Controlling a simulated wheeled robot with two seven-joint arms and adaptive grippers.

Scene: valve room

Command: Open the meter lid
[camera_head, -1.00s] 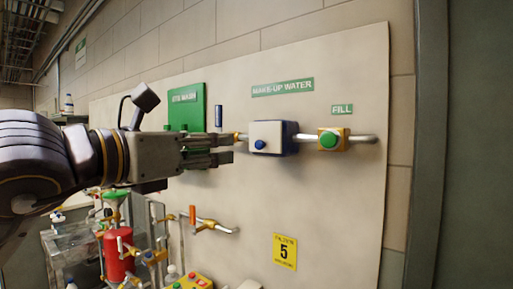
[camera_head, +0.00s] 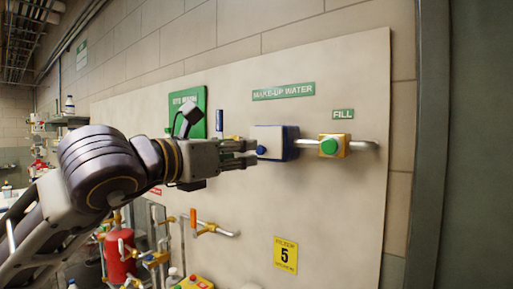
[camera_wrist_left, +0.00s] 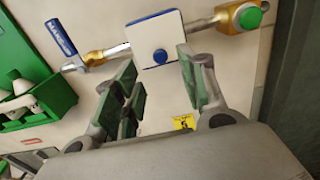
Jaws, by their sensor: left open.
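The meter is a blue box with a white lid (camera_head: 267,139) on the wall pipe under the MAKE-UP WATER sign. The lid looks shut and has a round blue knob (camera_head: 261,150) near its lower edge. In the left wrist view the white lid (camera_wrist_left: 155,36) and its blue knob (camera_wrist_left: 160,56) face me. My left gripper (camera_head: 250,154) is open and empty, with its fingertips close to the knob. In the left wrist view the fingers (camera_wrist_left: 157,75) are spread apart, with the knob between and beyond them. I cannot tell if they touch it. My right gripper is not in view.
A brass valve with a green button (camera_head: 329,146) is on the pipe right of the meter. A blue-handled valve (camera_wrist_left: 62,40) is left of it, beside a green eye wash box (camera_wrist_left: 30,80). Orange-handled piping (camera_head: 207,226) runs below.

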